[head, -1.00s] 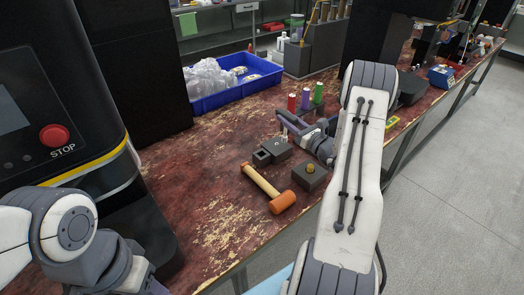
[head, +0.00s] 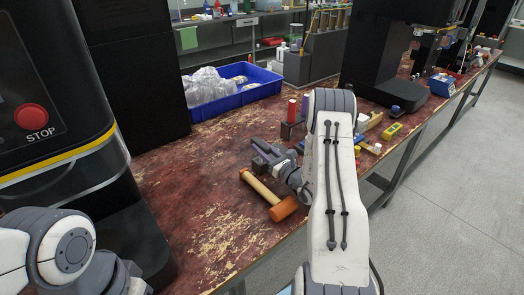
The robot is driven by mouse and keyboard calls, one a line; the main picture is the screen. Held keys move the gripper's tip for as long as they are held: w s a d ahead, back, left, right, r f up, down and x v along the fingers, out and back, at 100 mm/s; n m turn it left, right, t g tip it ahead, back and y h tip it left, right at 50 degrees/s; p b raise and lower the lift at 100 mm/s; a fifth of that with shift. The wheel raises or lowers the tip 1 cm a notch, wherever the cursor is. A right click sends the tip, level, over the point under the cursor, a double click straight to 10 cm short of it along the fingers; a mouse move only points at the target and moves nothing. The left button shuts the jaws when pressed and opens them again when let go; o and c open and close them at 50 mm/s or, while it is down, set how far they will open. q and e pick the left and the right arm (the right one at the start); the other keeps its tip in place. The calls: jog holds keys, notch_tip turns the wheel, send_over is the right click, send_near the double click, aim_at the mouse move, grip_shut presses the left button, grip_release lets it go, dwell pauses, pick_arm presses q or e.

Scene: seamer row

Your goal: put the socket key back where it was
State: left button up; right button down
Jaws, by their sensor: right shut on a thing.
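My right gripper (head: 262,152) is low over the bench (head: 205,165), just beyond the handle of the mallet (head: 266,193), with its fingers pointing left. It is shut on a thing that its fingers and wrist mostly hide. I take this to be the socket key, but its shape is too small and covered to make out. The dark grey blocks seen here earlier are now behind the right gripper and arm. My left arm shows at the lower left, but its gripper is out of view.
A red cylinder (head: 292,108) stands behind my right wrist. A blue bin (head: 236,100) with clear bags stands at the back. A dark machine with a STOP button (head: 31,117) is at left. The bench's front left is clear.

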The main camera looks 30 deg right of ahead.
jog(key=c, duration=0.6)
grip_release()
jog(key=s, duration=0.4)
jog(key=s+d+f, duration=0.1)
jog(key=s, duration=0.3)
jog(key=s+b, duration=0.1)
jog(key=s, duration=0.3)
jog(key=shift+d+f, duration=0.2)
jog(key=shift+d, duration=0.15)
